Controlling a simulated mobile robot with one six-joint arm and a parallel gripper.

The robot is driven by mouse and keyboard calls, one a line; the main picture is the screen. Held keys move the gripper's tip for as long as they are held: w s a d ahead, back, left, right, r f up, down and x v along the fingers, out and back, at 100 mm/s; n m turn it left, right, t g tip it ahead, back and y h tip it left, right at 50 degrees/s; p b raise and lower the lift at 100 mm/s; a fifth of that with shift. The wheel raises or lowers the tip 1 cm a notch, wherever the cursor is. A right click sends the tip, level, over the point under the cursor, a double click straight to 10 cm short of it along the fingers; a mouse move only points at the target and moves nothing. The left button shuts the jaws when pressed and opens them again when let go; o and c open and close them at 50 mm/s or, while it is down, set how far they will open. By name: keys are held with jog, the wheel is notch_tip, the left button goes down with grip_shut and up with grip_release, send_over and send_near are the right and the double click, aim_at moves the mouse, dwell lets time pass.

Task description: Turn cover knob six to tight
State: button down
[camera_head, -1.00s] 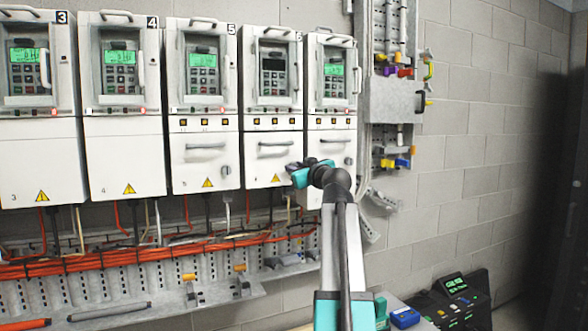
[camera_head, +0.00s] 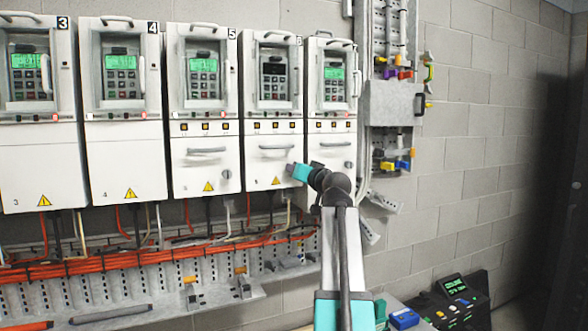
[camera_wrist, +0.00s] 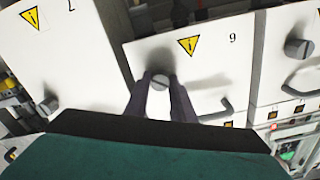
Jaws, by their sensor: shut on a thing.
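The drive six cabinet (camera_head: 273,94) is the fourth from the left in the head view, with a dark display. Its cover appears upside down in the wrist view, marked 6 beside a yellow warning triangle. My gripper (camera_head: 291,170) is at the lower right of this cover. In the wrist view my gripper (camera_wrist: 162,88) has its two dark fingers on either side of cover knob six (camera_wrist: 160,80), a round grey knob with a slot across it. The fingers are shut on the knob. In the head view the gripper hides this knob.
The drive seven cabinet (camera_head: 331,92) stands close to the right, with its own knob (camera_head: 348,165). The drive five cabinet (camera_head: 204,95) is to the left, with a knob. Orange cables (camera_head: 120,258) run below. The floor side at right is dark.

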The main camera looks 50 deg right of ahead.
jog(key=m+p, duration=0.2)
jog(key=m, duration=0.2)
jog(key=m+p, duration=0.3)
jog(key=m, duration=0.2)
jog(key=shift+w+a, duration=0.15)
jog(key=shift+w, duration=0.05)
dwell(0.4)
jog(key=c, duration=1.8)
grip_release()
jog(key=shift+o, duration=1.4)
jog(key=shift+w+a, duration=0.1)
jog(key=shift+w, duration=0.1)
jog(key=shift+s, duration=0.15)
